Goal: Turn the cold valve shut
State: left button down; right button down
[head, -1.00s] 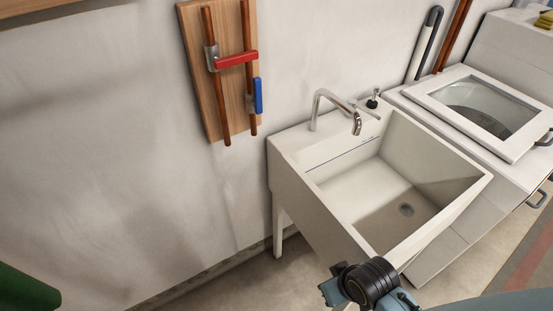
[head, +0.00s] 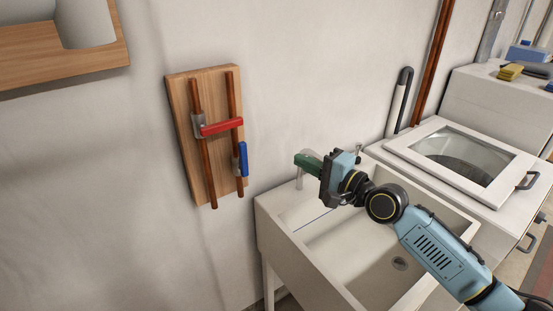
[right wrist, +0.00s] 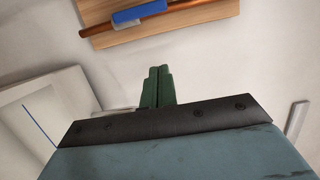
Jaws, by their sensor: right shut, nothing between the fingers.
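The cold valve has a blue lever (head: 243,158) on the right copper pipe of a wooden board (head: 206,175) on the wall. The lever lies lengthwise along its pipe. In the right wrist view the blue lever (right wrist: 140,13) is at the top, beyond the fingertips. A red lever (head: 220,128) lies across the pipes, above the blue one. My right gripper (head: 302,160) is shut and empty, over the back of the sink and to the right of the blue lever, apart from it. Its green fingers show together in the right wrist view (right wrist: 158,75). My left gripper is not in view.
A white sink (head: 290,250) stands below and right of the board; my right arm hides much of its faucet. A washer with a glass lid (head: 465,155) stands at the right. A wooden shelf (head: 75,70) is at the upper left. The wall left of the board is bare.

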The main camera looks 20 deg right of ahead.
aim_at(244, 160)
jog(key=w+a+p, duration=0.2)
jog(key=w+a, duration=0.5)
jog(key=a, duration=0.1)
jog(key=shift+w+a, duration=0.25)
